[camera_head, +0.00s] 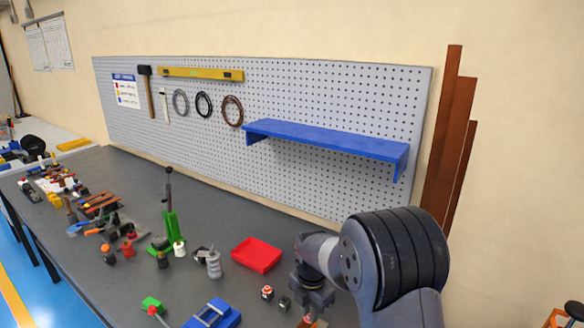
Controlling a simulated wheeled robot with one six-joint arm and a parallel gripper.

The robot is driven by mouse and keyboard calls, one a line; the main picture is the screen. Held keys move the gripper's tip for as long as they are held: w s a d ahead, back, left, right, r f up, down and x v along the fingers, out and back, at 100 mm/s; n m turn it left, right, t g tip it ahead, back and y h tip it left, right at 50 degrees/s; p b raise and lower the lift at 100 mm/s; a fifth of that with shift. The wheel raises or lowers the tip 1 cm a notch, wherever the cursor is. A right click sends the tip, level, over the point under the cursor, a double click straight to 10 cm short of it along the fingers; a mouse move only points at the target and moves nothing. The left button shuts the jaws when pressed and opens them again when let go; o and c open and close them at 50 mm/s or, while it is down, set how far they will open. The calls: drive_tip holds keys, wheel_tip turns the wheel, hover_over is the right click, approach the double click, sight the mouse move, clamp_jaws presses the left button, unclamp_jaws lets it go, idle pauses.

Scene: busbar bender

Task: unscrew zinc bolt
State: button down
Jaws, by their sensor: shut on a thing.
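My gripper (314,298) is low over the front of the grey workbench, at the bottom of the picture and right of centre. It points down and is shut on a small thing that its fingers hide. I cannot make out a zinc bolt, nor tell whether it is the held thing. An orange-brown piece (312,322) shows just below the fingers, cut off by the picture's lower edge.
A red tray (257,255) lies behind and left of my gripper. A blue block (212,316), a green-based lever tool (170,222) and several tools crowd the workbench (262,218) leftward. A blue shelf (325,140) juts from the pegboard.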

drive_tip(key=n, duration=0.5)
drive_tip(key=shift+n, duration=0.4)
drive_tip(key=c, duration=1.6)
unclamp_jaws()
drive_tip(key=shift+c, duration=0.2)
drive_tip(key=m, duration=0.5)
drive_tip(key=shift+m, duration=0.4)
drive_tip(key=m, duration=0.5)
drive_tip(key=shift+m, duration=0.3)
